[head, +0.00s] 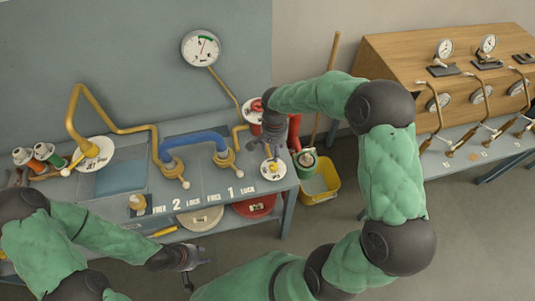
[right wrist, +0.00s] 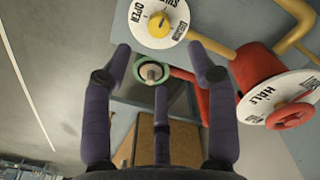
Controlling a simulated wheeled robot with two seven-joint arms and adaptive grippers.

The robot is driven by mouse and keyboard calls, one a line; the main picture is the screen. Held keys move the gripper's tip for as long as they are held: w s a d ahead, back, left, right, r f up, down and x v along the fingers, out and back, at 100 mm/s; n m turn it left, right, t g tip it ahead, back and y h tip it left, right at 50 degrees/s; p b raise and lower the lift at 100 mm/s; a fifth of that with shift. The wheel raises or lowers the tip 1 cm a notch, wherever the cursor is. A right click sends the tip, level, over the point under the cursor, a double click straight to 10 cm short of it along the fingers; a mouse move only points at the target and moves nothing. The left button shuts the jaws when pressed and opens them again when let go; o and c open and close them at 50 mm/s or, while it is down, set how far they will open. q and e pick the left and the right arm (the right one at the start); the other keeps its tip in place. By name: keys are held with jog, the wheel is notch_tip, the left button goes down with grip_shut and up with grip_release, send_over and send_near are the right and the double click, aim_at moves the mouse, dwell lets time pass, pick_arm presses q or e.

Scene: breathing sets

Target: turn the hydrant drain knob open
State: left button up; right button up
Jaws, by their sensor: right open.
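A small yellow knob (right wrist: 160,24) sits at the middle of a white disc (right wrist: 143,32) marked OPEN and SHUT; I take it as the drain knob. In the head view the white disc (head: 266,175) lies at the bench's right end. The red hydrant (right wrist: 258,68) stands beside it, with a red handwheel (right wrist: 290,117) on a white plate marked HALF. My right gripper (right wrist: 161,60) is open and empty, its fingers apart and short of the disc. It hangs just above the disc in the head view (head: 270,148). My left gripper (head: 190,258) is low in front of the bench; its fingers are unclear.
A green-ringed outlet (head: 305,159) is right of the disc, above a yellow bucket (head: 320,183). Yellow pipes and a blue pipe (head: 193,143) rise from the bench left of my right gripper. A second bench with a wooden gauge panel (head: 400,55) stands at right.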

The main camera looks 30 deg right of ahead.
aim_at(273, 166)
notch_tip(273, 166, down, 11)
jog(key=shift+s+r+b, duration=0.15)
jog(key=shift+r+b, duration=0.05)
jog(key=shift+b, duration=0.3)
jog(key=shift+c, duration=0.3)
jog(key=c, duration=1.1)
